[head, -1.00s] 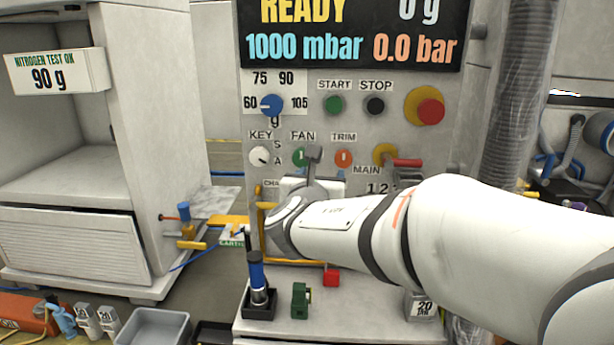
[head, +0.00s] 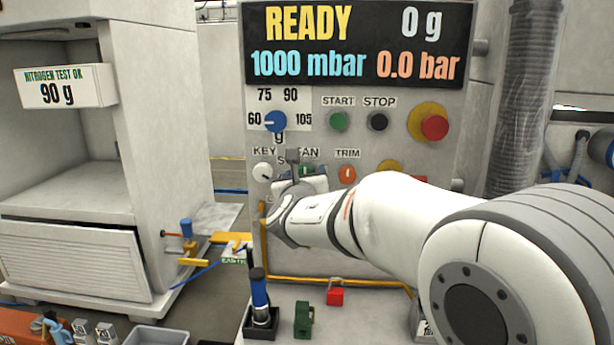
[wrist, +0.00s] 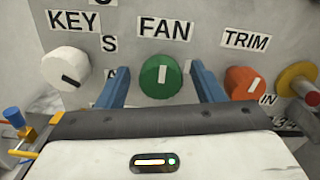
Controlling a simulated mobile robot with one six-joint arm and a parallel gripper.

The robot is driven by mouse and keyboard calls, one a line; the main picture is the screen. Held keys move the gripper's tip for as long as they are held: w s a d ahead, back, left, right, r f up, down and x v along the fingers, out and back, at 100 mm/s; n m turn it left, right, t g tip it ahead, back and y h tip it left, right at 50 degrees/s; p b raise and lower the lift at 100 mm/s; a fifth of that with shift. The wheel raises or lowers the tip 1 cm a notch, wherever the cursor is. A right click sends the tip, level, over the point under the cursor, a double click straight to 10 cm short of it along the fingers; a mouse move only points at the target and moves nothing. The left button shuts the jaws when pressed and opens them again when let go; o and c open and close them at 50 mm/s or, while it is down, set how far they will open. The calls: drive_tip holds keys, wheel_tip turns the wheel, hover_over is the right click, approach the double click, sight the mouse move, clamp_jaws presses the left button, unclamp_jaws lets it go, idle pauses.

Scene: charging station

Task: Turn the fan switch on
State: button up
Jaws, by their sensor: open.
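The fan switch (wrist: 160,76) is a round green knob under the FAN label, its white mark close to vertical in the wrist view. My gripper (wrist: 160,68) is open, with one blue finger on each side of the knob. I cannot tell whether either finger touches it. In the head view my gripper (head: 292,160) is in front of the panel, just below the KEY and FAN labels. It hides most of the fan switch (head: 311,168) there; only a bit of green shows.
The white key knob (wrist: 65,67) is left of the fan switch and the orange trim knob (wrist: 244,82) is right of it. Above are the blue dial (head: 275,121), green start button (head: 338,121), black stop button (head: 378,121) and red emergency button (head: 434,127).

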drive_tip(key=shift+c, duration=0.5)
drive_tip(key=c, duration=0.8)
drive_tip(key=shift+d, duration=0.35)
drive_tip(key=shift+c, duration=0.3)
drive_tip(key=shift+a+f+m+b, duration=0.1)
drive_tip(key=shift+m+b, duration=4.35)
drive_tip(key=shift+b, duration=1.05)
drive_tip(key=shift+a+f+m+b, duration=0.1)
drive_tip(key=shift+m+b, duration=4.35)
drive_tip(key=shift+b, duration=1.05)
drive_tip(key=o, duration=1)
drive_tip(key=shift+c, duration=0.2)
